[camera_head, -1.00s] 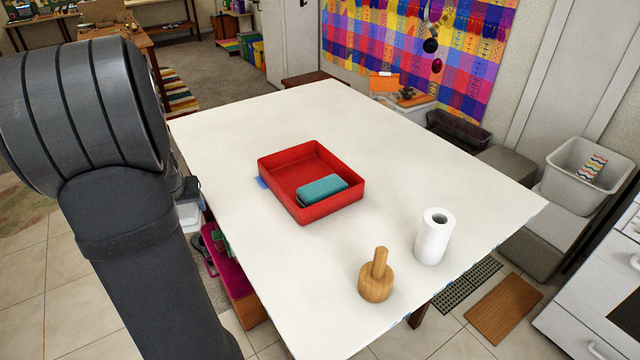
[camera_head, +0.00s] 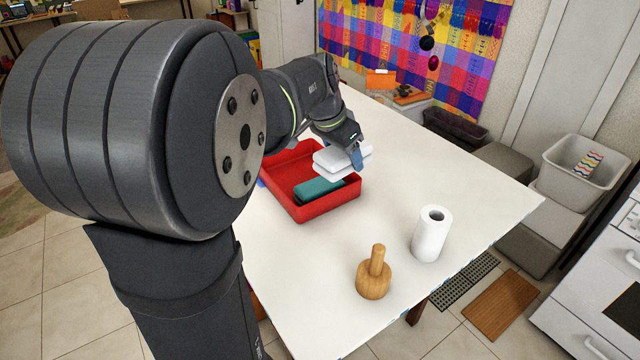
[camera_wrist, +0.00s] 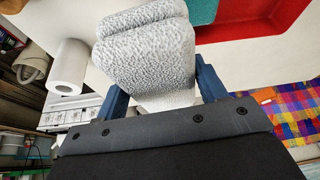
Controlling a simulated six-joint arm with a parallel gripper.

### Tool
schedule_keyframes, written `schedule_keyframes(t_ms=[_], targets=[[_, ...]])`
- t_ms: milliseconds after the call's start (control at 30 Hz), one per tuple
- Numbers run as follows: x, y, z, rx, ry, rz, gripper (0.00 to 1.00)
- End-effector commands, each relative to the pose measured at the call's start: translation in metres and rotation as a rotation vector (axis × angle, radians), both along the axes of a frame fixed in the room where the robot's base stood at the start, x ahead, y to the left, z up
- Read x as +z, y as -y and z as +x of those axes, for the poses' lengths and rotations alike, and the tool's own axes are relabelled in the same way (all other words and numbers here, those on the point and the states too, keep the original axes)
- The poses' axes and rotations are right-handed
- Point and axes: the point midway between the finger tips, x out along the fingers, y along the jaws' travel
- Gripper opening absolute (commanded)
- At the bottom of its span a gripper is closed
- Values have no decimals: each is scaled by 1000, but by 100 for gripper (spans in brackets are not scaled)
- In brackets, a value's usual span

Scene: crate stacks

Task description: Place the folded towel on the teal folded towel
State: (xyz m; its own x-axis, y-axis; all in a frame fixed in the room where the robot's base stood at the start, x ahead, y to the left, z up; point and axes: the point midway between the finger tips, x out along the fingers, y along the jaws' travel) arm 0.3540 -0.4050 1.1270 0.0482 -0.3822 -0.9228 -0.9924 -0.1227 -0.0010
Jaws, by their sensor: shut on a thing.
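A white-grey folded towel (camera_head: 334,161) is held by my gripper (camera_head: 356,155) above the right back part of a red crate (camera_head: 312,211). In the wrist view the towel (camera_wrist: 148,55) sits between the two blue fingers of my gripper (camera_wrist: 160,88), which are shut on it. The teal folded towel (camera_head: 318,190) lies in the crate against its front right side, below the held towel and apart from it. The held towel hides part of the crate's back right wall.
A white paper roll (camera_head: 432,234) and a wooden pestle-like piece (camera_head: 373,275) stand on the white table (camera_head: 450,185), right and front of the crate. The table between them and the crate is clear. A colourful cloth (camera_head: 440,50) hangs on the wall behind.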

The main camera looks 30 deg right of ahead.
Motion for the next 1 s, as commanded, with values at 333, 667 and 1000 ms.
schedule_keyframes(t_ms=[333, 667, 1000], targets=[[6, 19, -23, -122, -1, 2, 41], [-38, -3, 48, -117, -3, 2, 41], [-60, -11, 77, -121, 0, 1, 41]])
